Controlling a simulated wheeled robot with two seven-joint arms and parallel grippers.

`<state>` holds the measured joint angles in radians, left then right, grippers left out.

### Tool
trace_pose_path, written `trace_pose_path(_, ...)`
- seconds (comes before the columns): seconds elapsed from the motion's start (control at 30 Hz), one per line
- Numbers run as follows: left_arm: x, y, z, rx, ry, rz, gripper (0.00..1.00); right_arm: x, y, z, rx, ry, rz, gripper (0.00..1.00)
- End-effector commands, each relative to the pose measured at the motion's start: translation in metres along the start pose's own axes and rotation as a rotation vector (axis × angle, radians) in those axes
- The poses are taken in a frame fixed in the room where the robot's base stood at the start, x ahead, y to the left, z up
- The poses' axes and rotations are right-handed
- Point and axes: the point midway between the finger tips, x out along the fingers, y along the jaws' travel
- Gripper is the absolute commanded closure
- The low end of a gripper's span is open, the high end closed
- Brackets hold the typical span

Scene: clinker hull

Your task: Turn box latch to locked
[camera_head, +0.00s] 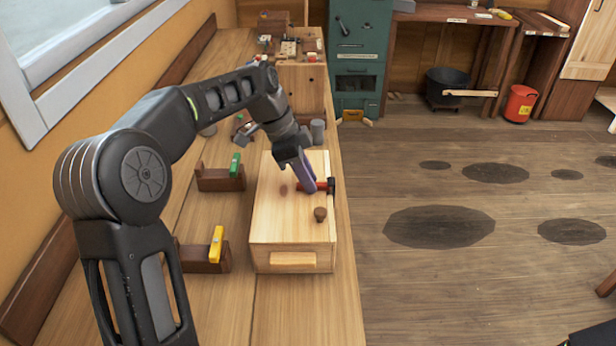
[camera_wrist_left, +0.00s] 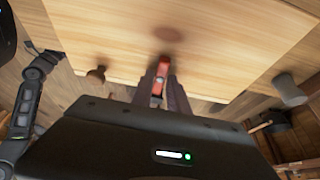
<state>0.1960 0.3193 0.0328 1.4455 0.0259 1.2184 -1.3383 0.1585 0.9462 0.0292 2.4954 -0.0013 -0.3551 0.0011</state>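A pale wooden box (camera_head: 277,216) stands on the bench, with a red latch (camera_head: 322,185) on its top near the right edge. My left gripper (camera_head: 309,187) points down at the latch from above. In the left wrist view the red latch (camera_wrist_left: 160,75) lies between the two dark fingers, which appear close against both sides of it. The fingers hide part of the latch. A dark round spot (camera_wrist_left: 168,34) marks the box top beside it. A brown knob (camera_head: 320,214) sits on the lid near the latch.
Wooden blocks with a green lever (camera_head: 234,165) and a yellow lever (camera_head: 216,244) stand left of the box. A grey cylinder (camera_head: 318,131) stands behind it. A wooden panel (camera_head: 303,84) is farther back. The floor right of the bench is open.

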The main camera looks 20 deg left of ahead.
Motion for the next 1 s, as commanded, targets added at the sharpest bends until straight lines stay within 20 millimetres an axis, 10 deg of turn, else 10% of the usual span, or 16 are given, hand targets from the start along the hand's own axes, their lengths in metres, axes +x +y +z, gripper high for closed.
trace_pose_path(0.57,-0.007,0.000,0.000,-0.001,0.001,-0.001,0.64,0.001,0.000,0.000,0.000,0.000,0.000,0.64)
trace_pose_path(1.0,-0.073,0.000,-0.001,-0.002,0.000,0.000,0.64,-0.007,-0.003,0.000,0.000,0.000,0.000,0.64)
